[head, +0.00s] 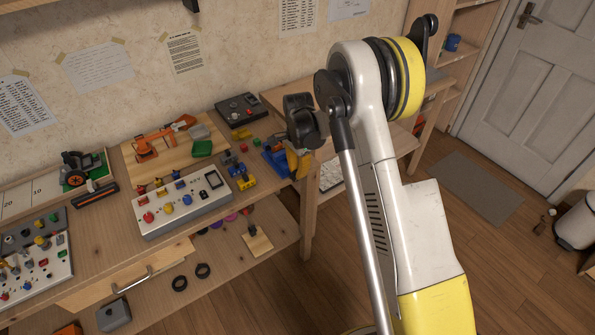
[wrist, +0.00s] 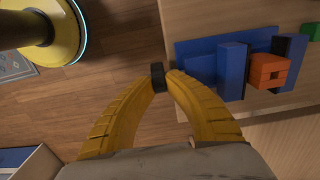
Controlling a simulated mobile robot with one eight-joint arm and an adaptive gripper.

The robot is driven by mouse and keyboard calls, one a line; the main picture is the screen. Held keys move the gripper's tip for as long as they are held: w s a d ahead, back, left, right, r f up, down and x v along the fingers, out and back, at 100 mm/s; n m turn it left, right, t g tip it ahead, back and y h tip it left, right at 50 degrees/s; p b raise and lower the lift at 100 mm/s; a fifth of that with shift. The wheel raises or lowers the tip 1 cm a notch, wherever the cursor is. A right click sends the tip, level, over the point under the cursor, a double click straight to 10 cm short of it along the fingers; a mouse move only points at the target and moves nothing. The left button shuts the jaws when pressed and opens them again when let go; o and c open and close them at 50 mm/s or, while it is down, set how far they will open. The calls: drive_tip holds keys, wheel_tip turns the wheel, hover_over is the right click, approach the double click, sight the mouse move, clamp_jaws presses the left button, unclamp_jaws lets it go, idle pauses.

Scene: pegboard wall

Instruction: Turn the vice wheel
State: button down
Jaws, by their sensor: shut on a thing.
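The blue vice (wrist: 232,68) sits at the bench edge in the wrist view, with an orange block (wrist: 267,72) between its jaws. In the head view the vice (head: 275,160) is at the bench's right part, partly hidden by my arm. My gripper (wrist: 159,84) has two curved yellow fingers. They are closed on a small black piece, which looks like the vice wheel (wrist: 157,70), out beyond the bench edge. The link between wheel and vice is hidden by the right finger. In the head view my gripper (head: 298,162) is beside the vice, and the wheel cannot be made out.
A white panel with coloured knobs (head: 186,207) lies left of the vice. Small yellow and blue pieces (head: 245,181) and a green block (head: 257,142) lie near it. A lower shelf (head: 275,236) is under the bench.

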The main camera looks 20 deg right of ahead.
drive_tip(key=shift+d+y, duration=0.1)
drive_tip(key=shift+y, duration=0.2)
drive_tip(key=y, duration=0.1)
drive_tip(key=g+y+b, duration=0.1)
drive_tip(key=y+b, duration=0.1)
drive_tip(key=y, duration=0.1)
drive_tip(key=shift+w+d+f+g, duration=0.15)
drive_tip(key=shift+d+f+g, duration=0.15)
drive_tip(key=shift+d+f, duration=0.05)
drive_tip(key=shift+d+f+g+y+b, duration=0.15)
drive_tip(key=shift+g+y+b, duration=0.15)
drive_tip(key=shift+y+b, duration=0.65)
drive_tip(key=shift+g+y+b, duration=0.3)
drive_tip(key=shift+y+b, duration=0.05)
drive_tip(key=shift+y, duration=0.7)
drive_tip(key=c, duration=1.7)
unclamp_jaws()
